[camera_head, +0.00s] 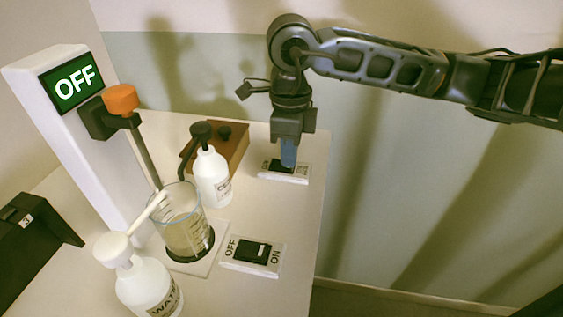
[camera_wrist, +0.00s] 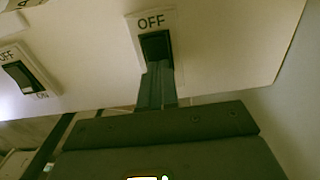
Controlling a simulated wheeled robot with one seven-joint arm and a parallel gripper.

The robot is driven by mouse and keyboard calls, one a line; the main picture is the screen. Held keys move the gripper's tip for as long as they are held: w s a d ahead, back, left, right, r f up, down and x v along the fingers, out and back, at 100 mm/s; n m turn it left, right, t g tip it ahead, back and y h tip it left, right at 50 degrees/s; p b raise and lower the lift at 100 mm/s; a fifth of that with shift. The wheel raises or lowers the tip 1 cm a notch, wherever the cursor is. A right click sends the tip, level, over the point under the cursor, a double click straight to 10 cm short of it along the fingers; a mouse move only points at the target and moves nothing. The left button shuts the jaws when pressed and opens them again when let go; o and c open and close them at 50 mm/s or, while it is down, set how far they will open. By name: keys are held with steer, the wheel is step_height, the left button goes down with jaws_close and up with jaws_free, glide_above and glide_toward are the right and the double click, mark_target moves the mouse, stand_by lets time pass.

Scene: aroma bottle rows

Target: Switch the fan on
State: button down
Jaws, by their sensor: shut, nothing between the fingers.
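A rocker switch (camera_head: 293,179) on a white plate is at the table's far right, with a black rocker. My gripper (camera_head: 288,162) is shut, points down and is at this switch. In the wrist view, my shut fingers (camera_wrist: 157,84) overlap the lower end of the black rocker (camera_wrist: 155,46), below an OFF label. They hide the plate's other end, and I cannot tell whether they touch. A second switch (camera_head: 251,252), marked OFF and ON, lies nearer the front and also shows at the left of the wrist view (camera_wrist: 20,76). I cannot make out a fan.
A white column (camera_head: 70,130) carries a green display (camera_head: 74,82) reading OFF, beside an orange-topped stirrer (camera_head: 121,99). A beaker (camera_head: 184,230), a white pump bottle (camera_head: 213,176), another white bottle (camera_head: 146,285) and a brown box (camera_head: 236,150) stand left of my gripper.

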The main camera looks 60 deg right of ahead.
steer(key=shift+r+p, duration=1.15)
steer(key=shift+r, duration=2.35)
